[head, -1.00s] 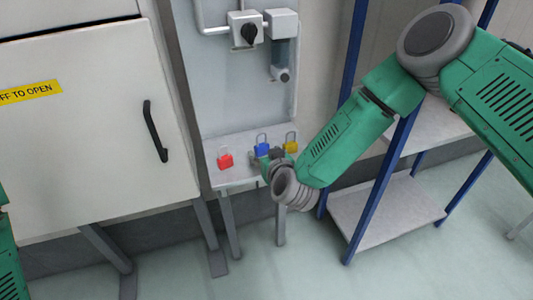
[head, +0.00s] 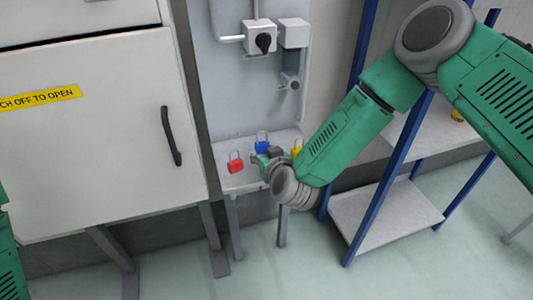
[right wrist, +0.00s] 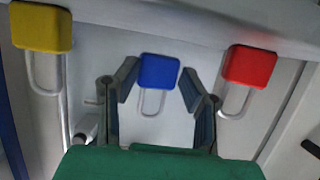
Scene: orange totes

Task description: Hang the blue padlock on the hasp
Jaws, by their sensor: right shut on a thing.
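The blue padlock (head: 261,146) stands on a small grey shelf (head: 232,184) at the wall panel, shackle up, between a red padlock (head: 235,164) and a yellow padlock (head: 297,149). My right gripper (head: 268,157) is at the blue padlock in the head view and partly covers it. In the right wrist view, the blue padlock's body (right wrist: 158,70) sits between the two fingertips of my right gripper (right wrist: 160,78), which is shut on it. I cannot make out the hasp clearly. My left gripper is out of view.
A rotary switch box (head: 262,38) is on the wall panel above the shelf. A grey cabinet (head: 90,130) with a black handle stands at left. A blue-framed rack (head: 372,205) stands at right, close to my right arm. A small yellow thing (head: 457,115) is on it.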

